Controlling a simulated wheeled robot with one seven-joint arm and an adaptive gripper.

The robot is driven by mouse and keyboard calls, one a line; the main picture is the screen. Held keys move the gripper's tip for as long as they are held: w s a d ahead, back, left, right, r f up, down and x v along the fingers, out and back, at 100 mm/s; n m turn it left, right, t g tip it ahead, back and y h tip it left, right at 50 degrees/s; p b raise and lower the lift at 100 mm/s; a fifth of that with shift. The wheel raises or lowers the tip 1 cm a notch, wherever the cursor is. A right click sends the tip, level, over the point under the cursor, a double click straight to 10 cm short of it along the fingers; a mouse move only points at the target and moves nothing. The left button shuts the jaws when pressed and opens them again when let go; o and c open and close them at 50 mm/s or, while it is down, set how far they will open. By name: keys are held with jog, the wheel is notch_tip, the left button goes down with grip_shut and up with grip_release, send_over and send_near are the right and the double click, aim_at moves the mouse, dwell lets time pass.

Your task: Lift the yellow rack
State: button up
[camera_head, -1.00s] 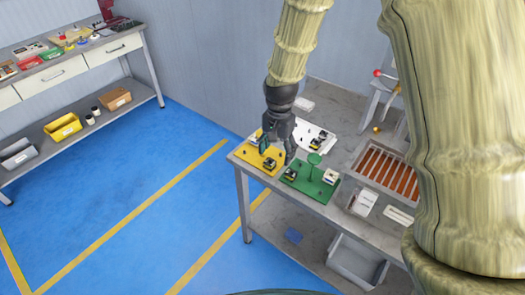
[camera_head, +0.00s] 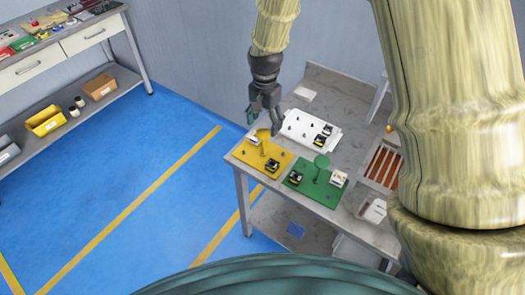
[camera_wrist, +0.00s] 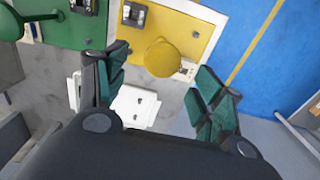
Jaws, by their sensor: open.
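The yellow rack (camera_head: 247,158) lies flat at the front left corner of the workbench. It has an upright post topped by a round yellow knob (camera_head: 263,134), and small dark-and-white parts sit on its base. The knob (camera_wrist: 163,59) also shows in the wrist view, with the rack's base (camera_wrist: 172,24) beyond it. My gripper (camera_head: 264,116) is open and empty above the knob. In the wrist view the teal fingers of my gripper (camera_wrist: 163,82) stand wide apart on either side, and the knob appears between them. I cannot tell the exact height gap.
A green rack (camera_head: 316,190) with a similar knob lies right of the yellow one. A white rack (camera_head: 300,132) lies behind. A tray with orange-brown slots (camera_head: 383,168) is at the right. The bench's front left edge is close to the yellow rack.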

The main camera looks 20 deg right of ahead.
aim_at(263, 133)
jog(key=shift+s+a+f, duration=0.1)
jog(key=shift+s+f, duration=0.05)
jog(key=shift+f, duration=0.5)
jog(key=shift+a+f+p, duration=0.1)
jog(key=shift+f+p, duration=0.85)
jog(key=shift+f, duration=1.3)
grip_shut()
